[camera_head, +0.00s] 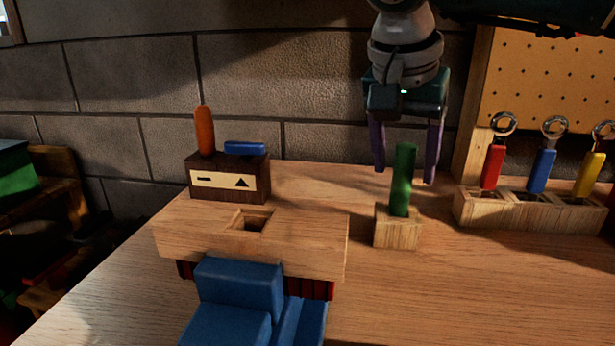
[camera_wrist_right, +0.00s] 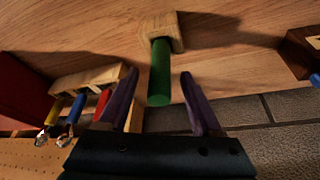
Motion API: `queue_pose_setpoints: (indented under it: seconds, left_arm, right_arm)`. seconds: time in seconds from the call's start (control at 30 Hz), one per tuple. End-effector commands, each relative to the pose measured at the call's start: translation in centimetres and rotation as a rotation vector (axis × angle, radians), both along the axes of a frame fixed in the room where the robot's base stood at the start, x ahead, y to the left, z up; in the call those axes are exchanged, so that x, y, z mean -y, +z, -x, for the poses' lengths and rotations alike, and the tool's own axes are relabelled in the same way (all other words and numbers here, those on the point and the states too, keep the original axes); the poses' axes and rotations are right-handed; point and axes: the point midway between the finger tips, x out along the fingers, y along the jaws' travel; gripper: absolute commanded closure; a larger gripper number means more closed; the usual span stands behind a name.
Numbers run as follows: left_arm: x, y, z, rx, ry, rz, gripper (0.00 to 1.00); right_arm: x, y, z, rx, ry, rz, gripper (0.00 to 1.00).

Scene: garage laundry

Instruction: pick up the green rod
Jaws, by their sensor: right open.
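The green rod (camera_head: 402,181) stands upright in a small wooden block (camera_head: 397,232) on the workbench. My right gripper (camera_head: 405,178) hangs from above with its purple fingers pointing down. Its jaws are open, and the top of the rod lies between the fingertips in the head view, with the left finger seeming slightly farther back. In the right wrist view the green rod (camera_wrist_right: 160,75) shows ahead of and between the two open fingers (camera_wrist_right: 158,90), apart from both. My left gripper is in neither view.
A wooden board with a square hole (camera_head: 251,222) sits over a blue vise (camera_head: 240,290). A dark box (camera_head: 228,182) with an orange rod and a blue piece stands behind. A rack (camera_head: 530,208) of coloured-handled tools is at right. The front right bench is clear.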

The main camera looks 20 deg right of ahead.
Motion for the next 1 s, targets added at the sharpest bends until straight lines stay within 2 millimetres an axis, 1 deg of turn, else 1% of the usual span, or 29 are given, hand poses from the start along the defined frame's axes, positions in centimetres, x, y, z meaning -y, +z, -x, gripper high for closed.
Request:
queue_pose_setpoints:
  seconds: [0.03,0.13,0.37,0.9,0.97,1.0]
  left_arm:
    - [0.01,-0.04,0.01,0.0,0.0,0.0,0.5]
    - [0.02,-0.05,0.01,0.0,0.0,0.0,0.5]
    - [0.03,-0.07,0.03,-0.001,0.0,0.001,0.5]
    - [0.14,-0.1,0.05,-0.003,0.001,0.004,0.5]
    - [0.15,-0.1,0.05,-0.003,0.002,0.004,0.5]
    - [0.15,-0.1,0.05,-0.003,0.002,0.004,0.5]
  right_arm:
    - [0.2,-0.72,-0.09,-0.002,-0.002,0.0,0.34]
    - [0.41,-1.36,-0.28,0.001,0.0,-0.001,0.34]
    - [0.44,-1.45,-0.33,0.001,0.001,-0.001,0.34]
    - [0.43,-1.41,-0.33,0.001,0.001,-0.001,0.94]
    - [0.43,-1.41,-0.33,0.001,0.001,-0.001,1.0]
    - [0.43,-1.41,-0.33,0.002,0.0,-0.001,1.0]
